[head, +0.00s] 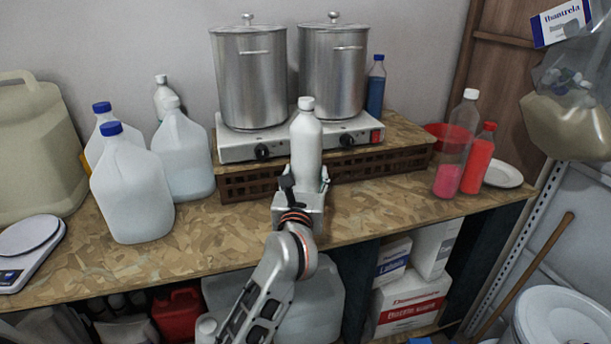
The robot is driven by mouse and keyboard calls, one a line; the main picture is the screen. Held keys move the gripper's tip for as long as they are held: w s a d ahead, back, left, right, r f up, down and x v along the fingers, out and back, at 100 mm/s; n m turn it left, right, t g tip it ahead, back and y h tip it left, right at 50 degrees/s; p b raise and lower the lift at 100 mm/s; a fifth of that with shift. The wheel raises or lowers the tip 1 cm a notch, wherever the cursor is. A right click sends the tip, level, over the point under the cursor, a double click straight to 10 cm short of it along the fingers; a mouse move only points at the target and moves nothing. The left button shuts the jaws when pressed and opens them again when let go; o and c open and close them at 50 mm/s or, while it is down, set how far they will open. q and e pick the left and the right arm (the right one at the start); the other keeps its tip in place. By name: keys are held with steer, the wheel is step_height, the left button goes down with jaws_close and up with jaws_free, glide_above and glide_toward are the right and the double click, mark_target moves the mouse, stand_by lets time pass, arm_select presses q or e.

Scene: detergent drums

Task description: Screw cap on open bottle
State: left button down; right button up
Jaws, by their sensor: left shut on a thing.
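A white bottle (306,150) stands upright at the front of the raised wooden shelf, in the middle of the head view. A white cap-like top (306,103) sits at its neck; I cannot tell whether it is a loose or screwed cap. My left gripper (306,184) reaches up from below and is shut on the white bottle around its lower part. The bottle's base is hidden behind the gripper. No separate loose cap and no plainly open bottle can be made out. My right gripper is not in view.
Two steel pots (249,80) stand on a hotplate (245,147) behind the bottle. Jugs with blue caps (130,190) stand left, beside a scale (28,250). Pink and red bottles (477,160) stand right. The wooden worktop (385,205) is clear right of my gripper.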

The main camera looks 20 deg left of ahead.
arm_select(q)
steer(key=c, duration=1)
jaws_free()
steer(key=shift+f, duration=0.15)
steer(key=shift+o, duration=0.2)
steer(key=s+d+b, duration=0.1)
steer(key=s+d, duration=0.1)
steer(key=s, duration=0.9)
steer(key=shift+s+d+r, duration=0.2)
steer(key=shift+s, duration=0.2)
